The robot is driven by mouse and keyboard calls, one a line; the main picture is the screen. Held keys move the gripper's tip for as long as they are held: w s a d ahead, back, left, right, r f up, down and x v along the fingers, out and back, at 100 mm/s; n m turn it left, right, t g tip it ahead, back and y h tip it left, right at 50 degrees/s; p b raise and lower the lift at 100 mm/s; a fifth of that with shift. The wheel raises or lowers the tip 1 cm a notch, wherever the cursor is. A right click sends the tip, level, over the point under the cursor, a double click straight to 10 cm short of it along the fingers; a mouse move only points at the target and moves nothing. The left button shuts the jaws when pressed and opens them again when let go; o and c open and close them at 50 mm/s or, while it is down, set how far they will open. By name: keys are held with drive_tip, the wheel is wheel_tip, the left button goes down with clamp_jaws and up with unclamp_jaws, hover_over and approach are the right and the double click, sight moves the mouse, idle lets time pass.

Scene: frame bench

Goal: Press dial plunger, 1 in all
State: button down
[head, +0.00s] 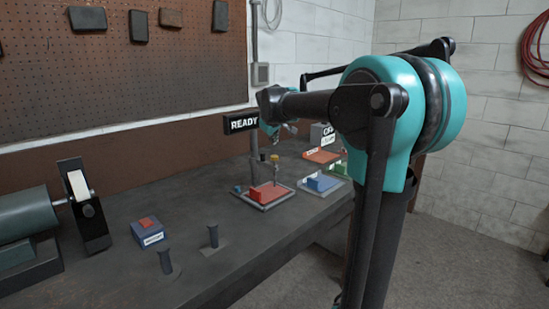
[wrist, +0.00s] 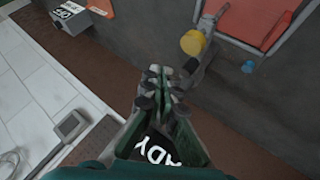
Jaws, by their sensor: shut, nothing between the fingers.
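In the wrist view the yellow knob (wrist: 193,42) sits on a grey holder beside the red tray, up and to the right of my fingertips. No dial face can be made out. My gripper (head: 283,129) is shut and empty, above the back of the bench near the READY sign. In the wrist view the fingertips of my gripper (wrist: 160,76) are together, apart from the yellow knob. Their height above the bench is hard to tell.
The READY sign (head: 241,123) is close to my gripper. A red block (head: 268,192) sits in a tray, with a blue block (head: 323,183) to its right. A blue box with a red button (head: 148,232) and two dark posts (head: 213,236) stand nearer. Bare bench lies between.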

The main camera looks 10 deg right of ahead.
sight(275, 156)
drive_tip(key=shift+f, duration=1.7)
drive_tip(key=shift+f, duration=0.1)
drive_tip(key=shift+f, duration=0.3)
drive_tip(key=shift+f, duration=1.25)
idle(1.5)
drive_tip(key=shift+r, duration=1.65)
drive_tip(key=shift+r, duration=2.55)
